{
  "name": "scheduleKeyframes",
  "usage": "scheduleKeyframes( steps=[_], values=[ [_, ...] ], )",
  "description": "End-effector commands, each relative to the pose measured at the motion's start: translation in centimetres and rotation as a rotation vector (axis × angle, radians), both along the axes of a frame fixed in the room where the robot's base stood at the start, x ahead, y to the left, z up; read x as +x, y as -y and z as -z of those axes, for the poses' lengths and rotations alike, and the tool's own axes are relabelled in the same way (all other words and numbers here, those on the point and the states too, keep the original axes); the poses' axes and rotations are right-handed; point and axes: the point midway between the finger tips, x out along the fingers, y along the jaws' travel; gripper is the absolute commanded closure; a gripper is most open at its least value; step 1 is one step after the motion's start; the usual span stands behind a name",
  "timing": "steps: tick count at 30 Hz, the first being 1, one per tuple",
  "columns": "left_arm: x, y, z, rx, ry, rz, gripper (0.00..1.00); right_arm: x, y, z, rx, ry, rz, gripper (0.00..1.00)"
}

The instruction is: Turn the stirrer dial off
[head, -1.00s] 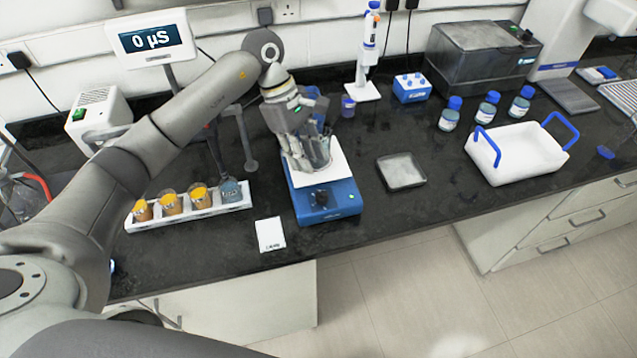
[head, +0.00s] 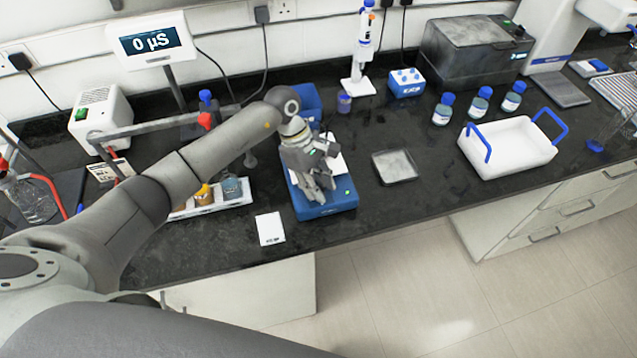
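The stirrer (head: 342,203) is a blue box with a white top plate (head: 338,163), standing near the front of the black bench. Its dial, which showed as a dark knob on the front part in the earlier frame, is hidden behind my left gripper now. My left gripper (head: 318,195) points down over the front of the stirrer, where the dial sits. I cannot tell whether its fingers touch the dial or how far apart they are. My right gripper is not in view.
A white card (head: 270,229) lies left of the stirrer. A white rack (head: 240,200) with jars is partly behind my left arm. A grey dish (head: 395,167) and a white tray with blue handles (head: 512,150) stand to the right. A display (head: 152,40) reads 0 µS.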

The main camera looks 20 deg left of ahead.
Motion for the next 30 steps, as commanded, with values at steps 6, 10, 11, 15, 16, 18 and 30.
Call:
scheduleKeyframes(
  steps=[6,10,11,15,16,18,30],
  values=[
    [0.0,0.0,-0.1,0.000,0.000,0.000,0.97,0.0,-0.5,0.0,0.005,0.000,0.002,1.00],
    [0.0,0.0,0.0,0.000,0.001,-0.009,0.97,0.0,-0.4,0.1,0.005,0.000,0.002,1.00],
    [0.0,0.0,0.0,0.000,0.001,-0.013,0.97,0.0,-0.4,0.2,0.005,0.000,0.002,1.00],
    [0.0,-0.1,0.1,0.001,0.001,-0.054,0.97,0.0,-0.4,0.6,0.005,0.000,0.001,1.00],
    [0.0,-0.1,0.1,0.001,0.001,-0.067,0.97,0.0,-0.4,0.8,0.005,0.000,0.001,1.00],
    [0.0,-0.1,0.2,0.001,0.002,-0.106,0.97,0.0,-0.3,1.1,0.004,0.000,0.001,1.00],
    [-0.1,-0.1,0.3,0.000,0.004,-0.447,0.97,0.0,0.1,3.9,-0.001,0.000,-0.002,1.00]
  ],
)
